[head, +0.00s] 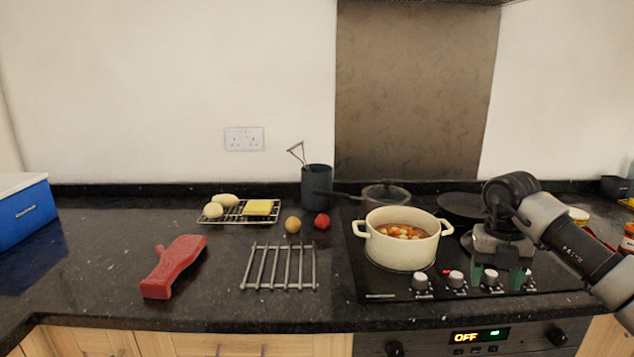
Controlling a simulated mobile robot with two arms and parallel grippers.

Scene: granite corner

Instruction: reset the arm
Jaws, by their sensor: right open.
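My right gripper (496,278) comes in from the right on my grey and black arm. It points down over the right front part of the black hob (450,292), near the control knobs. Whether the fingertips touch the hob or a knob I cannot tell. My left gripper is not in the head view.
The cream pot holds soup (403,232). A saucepan (387,197) and a dark pan (460,206) stand behind. A metal trivet (280,267), a red object (174,267), a wire rack (236,218), a utensil pot (317,186) and a blue cooler (24,212) are left on the counter.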

